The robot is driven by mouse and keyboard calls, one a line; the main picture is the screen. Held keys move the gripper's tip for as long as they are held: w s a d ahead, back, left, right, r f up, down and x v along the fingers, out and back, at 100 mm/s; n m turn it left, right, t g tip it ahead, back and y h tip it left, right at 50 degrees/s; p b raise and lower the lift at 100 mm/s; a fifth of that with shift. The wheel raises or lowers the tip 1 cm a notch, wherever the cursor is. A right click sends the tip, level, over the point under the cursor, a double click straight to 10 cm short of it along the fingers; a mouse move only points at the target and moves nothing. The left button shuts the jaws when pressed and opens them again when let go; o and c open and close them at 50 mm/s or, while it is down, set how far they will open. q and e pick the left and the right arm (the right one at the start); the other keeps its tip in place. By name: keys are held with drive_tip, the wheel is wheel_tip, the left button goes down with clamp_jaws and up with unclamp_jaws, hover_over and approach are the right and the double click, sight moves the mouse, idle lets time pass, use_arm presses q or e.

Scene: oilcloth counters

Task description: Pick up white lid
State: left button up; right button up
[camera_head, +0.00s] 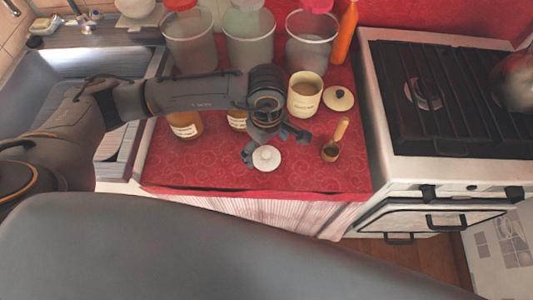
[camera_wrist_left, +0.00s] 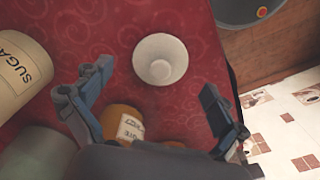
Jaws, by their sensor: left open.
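The white lid (camera_head: 267,158) is a small round disc with a knob, lying on the red patterned oilcloth (camera_head: 200,170) near the counter's front. It also shows in the left wrist view (camera_wrist_left: 160,58), beyond and between the fingers. My left gripper (camera_head: 273,146) is open and empty, pointing down just behind and above the lid. In the left wrist view its two fingers (camera_wrist_left: 156,82) stand wide apart, and I see no contact with the lid. My right gripper is not in view.
A cream sugar canister (camera_head: 304,102), a cream lid with a dark knob (camera_head: 341,101) and a wooden scoop (camera_head: 332,150) stand right of the gripper. Amber jars (camera_head: 185,126) are left. Large clear containers (camera_head: 190,45) line the back. The stove (camera_head: 440,95) is right, the sink (camera_head: 75,65) left.

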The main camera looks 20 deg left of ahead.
sight(266, 156)
use_arm(q)
drive_tip(key=shift+f, duration=1.25)
drive_tip(key=c, duration=1.1)
drive_tip(key=shift+s, duration=0.15)
drive_tip(key=shift+c, duration=1.4)
drive_tip(key=shift+f, duration=0.1)
